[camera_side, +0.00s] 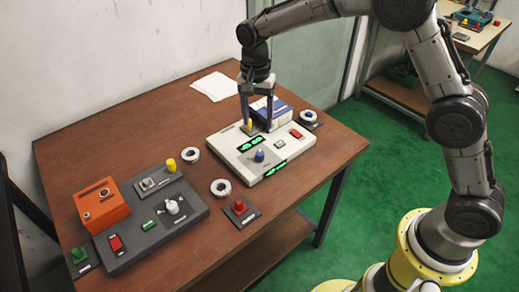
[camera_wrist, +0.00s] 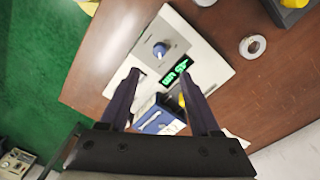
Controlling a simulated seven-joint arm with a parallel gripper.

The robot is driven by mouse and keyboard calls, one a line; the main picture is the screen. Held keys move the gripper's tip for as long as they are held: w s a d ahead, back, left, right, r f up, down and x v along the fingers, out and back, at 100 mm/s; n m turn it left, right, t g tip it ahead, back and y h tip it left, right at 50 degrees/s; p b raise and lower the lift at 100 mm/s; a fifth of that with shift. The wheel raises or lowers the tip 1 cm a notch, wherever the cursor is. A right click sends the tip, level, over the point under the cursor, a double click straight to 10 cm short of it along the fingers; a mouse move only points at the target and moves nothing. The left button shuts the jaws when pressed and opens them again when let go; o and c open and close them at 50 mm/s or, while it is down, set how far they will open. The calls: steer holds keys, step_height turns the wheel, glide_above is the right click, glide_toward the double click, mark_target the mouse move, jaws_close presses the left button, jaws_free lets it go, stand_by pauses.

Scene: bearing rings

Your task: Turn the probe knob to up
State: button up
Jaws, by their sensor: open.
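A white panel box (camera_side: 225,147) lies on the table and carries a blue knob (camera_side: 259,156), a yellow knob (camera_side: 248,125) and green displays (camera_side: 250,144). The labels are too small to read, so I cannot tell which knob is the probe knob. My gripper (camera_side: 257,126) points down over the panel's back part, fingers apart, close to the yellow knob. In the wrist view, my gripper (camera_wrist: 160,78) is open with nothing held. The blue knob (camera_wrist: 160,49) shows beyond the fingertips; the yellow knob (camera_wrist: 182,100) is partly hidden by the right finger.
A blue-and-white box (camera_side: 272,110) stands just behind the panel. A dark grey panel (camera_side: 150,225) with a white knob (camera_side: 172,206) and an orange box (camera_side: 101,205) sit at left. Bearing rings (camera_side: 220,187) and a red button (camera_side: 239,205) lie nearby. Papers (camera_side: 215,86) lie at the back.

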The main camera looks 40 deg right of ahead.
mark_target(260, 153)
steer(key=f, duration=1.1)
steer(key=shift+s+d+f, duration=0.15)
steer(key=shift+s+f, duration=0.05)
steer(key=shift+f, duration=0.2)
steer(key=shift+c, duration=0.3)
jaws_close()
